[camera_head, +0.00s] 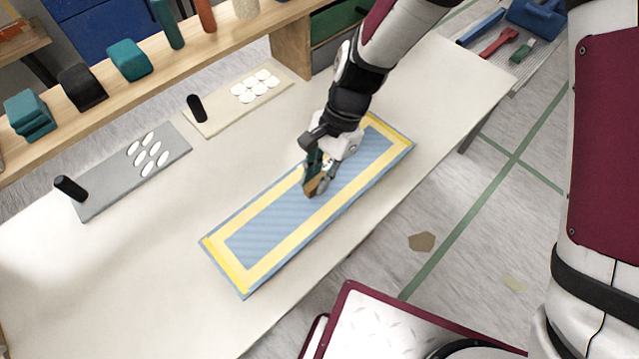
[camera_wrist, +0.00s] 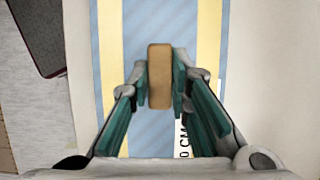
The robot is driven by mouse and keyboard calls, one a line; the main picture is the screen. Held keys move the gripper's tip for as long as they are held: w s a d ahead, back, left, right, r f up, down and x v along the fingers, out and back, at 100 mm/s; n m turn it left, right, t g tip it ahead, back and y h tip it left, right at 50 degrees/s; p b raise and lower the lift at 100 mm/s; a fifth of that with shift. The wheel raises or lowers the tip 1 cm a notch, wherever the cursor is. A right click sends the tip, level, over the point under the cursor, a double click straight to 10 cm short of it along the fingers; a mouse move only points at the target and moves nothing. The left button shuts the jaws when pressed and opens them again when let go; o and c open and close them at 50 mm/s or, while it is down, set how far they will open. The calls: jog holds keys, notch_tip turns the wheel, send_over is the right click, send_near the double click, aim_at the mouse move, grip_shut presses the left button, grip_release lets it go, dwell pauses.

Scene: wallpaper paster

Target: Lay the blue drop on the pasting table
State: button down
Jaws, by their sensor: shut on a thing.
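The blue drop (camera_head: 268,232), a long striped sheet with a yellow band inside its edge, lies flat and diagonal on the pale pasting table (camera_head: 150,275). It also fills the middle of the wrist view (camera_wrist: 135,40). My gripper (camera_head: 317,182) is over the middle of the drop, its fingers pointing down. In the wrist view the green-padded fingers (camera_wrist: 159,85) are shut on a tan block (camera_wrist: 159,60). I cannot tell whether the block is joined to the drop. A white lettered strip (camera_wrist: 184,138) shows beside the right finger.
Two boards with white pieces, one grey (camera_head: 120,185) and one cream (camera_head: 220,112), lie behind the drop. A wooden shelf (camera_head: 185,60) with colored items runs along the back. The table's left front is clear. A maroon-edged platform (camera_head: 380,325) is below the front edge.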

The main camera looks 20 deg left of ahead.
jog(key=shift+f+b, duration=1.3)
jog(key=shift+f, duration=0.4)
jog(key=c, duration=1.5)
grip_release()
jog(key=v, duration=1.2)
jog(key=shift+p, duration=0.4)
jog(key=shift+r, duration=0.15)
